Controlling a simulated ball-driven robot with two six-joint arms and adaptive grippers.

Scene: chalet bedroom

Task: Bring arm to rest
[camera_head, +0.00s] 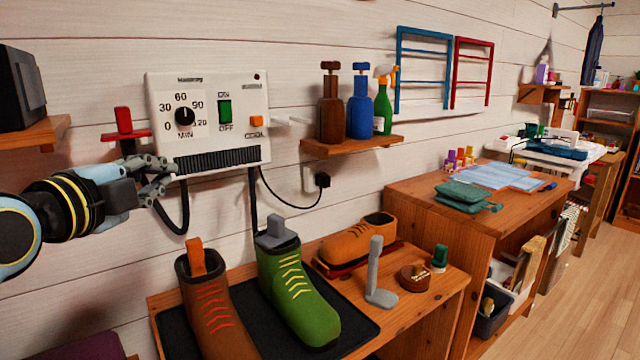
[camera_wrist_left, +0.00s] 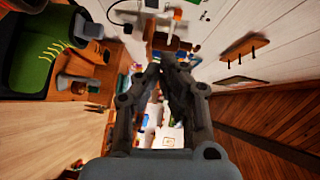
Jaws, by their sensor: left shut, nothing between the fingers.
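My left arm comes in from the left in the head view. Its gripper (camera_head: 158,178) is shut and empty, beside the lower left corner of a white wall timer box (camera_head: 222,92). I cannot tell whether it touches the box. In the left wrist view the fingers (camera_wrist_left: 168,72) meet at their tips with nothing between them. My right gripper is not in view.
Below stand a brown boot (camera_head: 210,305) and a green boot (camera_head: 300,290) on a black mat. An orange shoe (camera_head: 355,240) sits behind. A shelf (camera_head: 352,145) holds several bottles. A red-handled piece (camera_head: 123,122) juts from the wall near my gripper. Black cables hang below the box.

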